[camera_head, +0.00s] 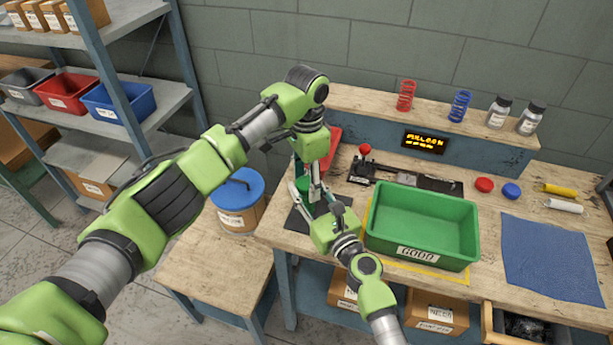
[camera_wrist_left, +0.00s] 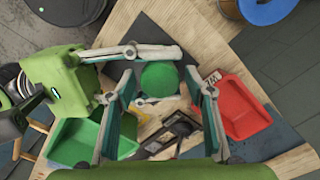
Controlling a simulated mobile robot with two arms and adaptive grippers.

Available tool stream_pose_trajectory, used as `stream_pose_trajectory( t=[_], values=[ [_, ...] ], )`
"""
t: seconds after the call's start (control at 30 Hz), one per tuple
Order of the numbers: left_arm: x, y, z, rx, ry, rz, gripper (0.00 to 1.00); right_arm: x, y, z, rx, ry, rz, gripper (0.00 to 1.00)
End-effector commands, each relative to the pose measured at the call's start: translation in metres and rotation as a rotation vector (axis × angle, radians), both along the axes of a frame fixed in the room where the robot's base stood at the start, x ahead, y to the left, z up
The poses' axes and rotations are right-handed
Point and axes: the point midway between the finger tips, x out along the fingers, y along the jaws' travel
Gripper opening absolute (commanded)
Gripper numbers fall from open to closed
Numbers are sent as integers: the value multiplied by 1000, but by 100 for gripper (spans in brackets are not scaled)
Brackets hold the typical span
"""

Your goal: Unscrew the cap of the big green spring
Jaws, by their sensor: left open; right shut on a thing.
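The round green cap (camera_wrist_left: 158,78) of the big green spring shows from above in the left wrist view. In the head view a bit of green (camera_head: 303,184) shows behind the grippers; the spring's body is hidden. My left gripper (camera_wrist_left: 163,74) points down at the cap, open, with one finger on each side of it; whether they touch it I cannot tell. It also shows in the head view (camera_head: 315,190). My right gripper (camera_head: 306,203) comes in from the side, shut on the green spring, its fingers around it at cap level or just below.
A green bin (camera_head: 420,258) marked GOOD stands right of the grippers. A red bin (camera_wrist_left: 240,106) is close behind them. A lever device (camera_head: 365,165) stands behind the green bin. Red (camera_head: 484,185) and blue (camera_head: 511,191) caps lie at right. A blue mat (camera_head: 553,262) is bare.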

Motion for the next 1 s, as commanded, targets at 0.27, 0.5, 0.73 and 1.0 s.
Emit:
stream_pose_trajectory(
  t=[0.27, 0.5, 0.73, 1.0],
  values=[
    [0, 0, 0, 0, 0, 0, 9, 0, 0, 0, 0, 0, -1, 0],
    [0, -1, 1, -1, 0, 132, 10, 0, 0, 0, 0, 0, -1, 0],
    [0, 0, 1, 0, 0, 292, 9, 0, -1, 0, 0, 1, -2, 0],
    [0, 0, 1, 1, 0, 293, 42, 0, -1, -1, 0, 1, -3, 0]
  ],
)
